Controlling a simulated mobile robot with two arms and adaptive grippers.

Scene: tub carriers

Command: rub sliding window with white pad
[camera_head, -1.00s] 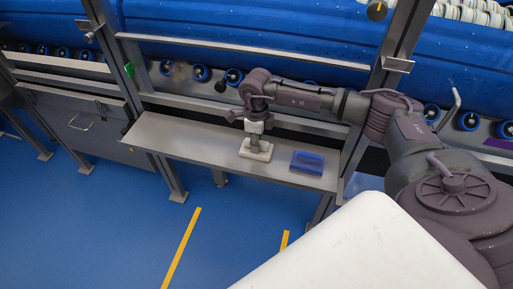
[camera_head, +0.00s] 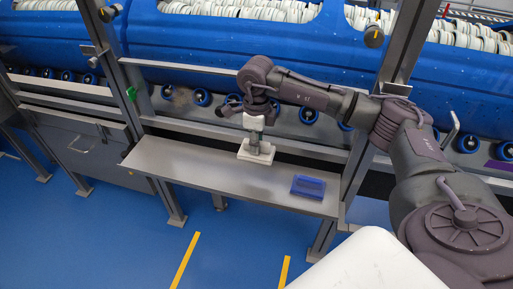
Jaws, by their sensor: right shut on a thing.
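The white pad (camera_head: 257,154) is a flat light slab with a block-like grip on top. My right gripper (camera_head: 254,127) is above it, shut on its grip, and holds it over the back edge of the metal shelf (camera_head: 190,165). The pad appears raised off the shelf. The sliding window's place seems to be the metal-framed opening (camera_head: 200,66) behind the shelf, between two posts. I cannot make out a glass pane in it. My left gripper is out of view.
A blue block (camera_head: 308,187) lies on the shelf, right of the pad. The shelf's left part is bare. Metal posts (camera_head: 400,45) flank the opening. Behind it are a big blue machine (camera_head: 240,45), small rollers and white items. Blue floor (camera_head: 90,235) lies in front.

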